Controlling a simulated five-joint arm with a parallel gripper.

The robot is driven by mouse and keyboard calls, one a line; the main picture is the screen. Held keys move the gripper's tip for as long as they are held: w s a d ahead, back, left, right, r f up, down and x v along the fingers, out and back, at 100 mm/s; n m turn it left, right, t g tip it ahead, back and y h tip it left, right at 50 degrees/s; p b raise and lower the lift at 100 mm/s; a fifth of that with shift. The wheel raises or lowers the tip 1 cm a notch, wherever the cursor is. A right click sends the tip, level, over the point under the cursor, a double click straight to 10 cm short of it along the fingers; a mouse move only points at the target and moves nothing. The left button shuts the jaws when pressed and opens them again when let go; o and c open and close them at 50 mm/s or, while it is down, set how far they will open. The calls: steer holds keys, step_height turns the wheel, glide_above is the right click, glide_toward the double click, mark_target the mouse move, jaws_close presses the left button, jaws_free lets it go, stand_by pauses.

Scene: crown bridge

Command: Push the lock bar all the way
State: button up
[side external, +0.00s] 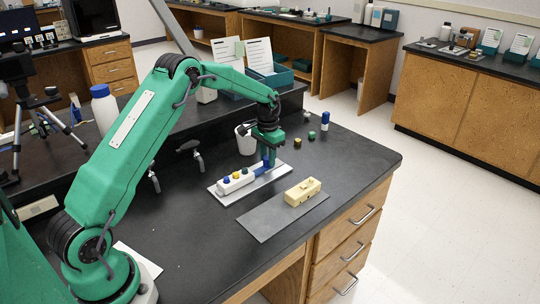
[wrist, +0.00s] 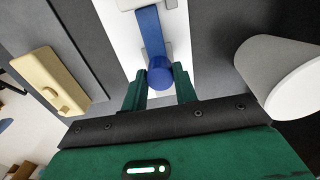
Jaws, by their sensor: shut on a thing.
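The blue lock bar (wrist: 152,32) runs up the middle of the wrist view, from a white housing at the top edge to a round blue knob (wrist: 160,70) at its near end. My gripper (wrist: 160,84) is shut on this knob, with one green finger on each side. In the side view, my gripper (side external: 267,152) points down at the right end of the white block (side external: 236,183), which has several coloured caps on top. The blue bar (side external: 264,170) lies between block and gripper. The block sits on a pale plate (side external: 222,196). The bar's far end is hidden in the housing.
A cream block (side external: 302,192) sits on a grey mat (side external: 262,223) near the bench's front edge. The right bench corner is clear.

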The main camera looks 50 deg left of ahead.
steer(key=o, duration=1)
steer(key=shift+c, duration=0.2)
steer(key=shift+r, duration=0.2)
step_height(320, 180, up, 7)
steer(key=shift+r, duration=0.25)
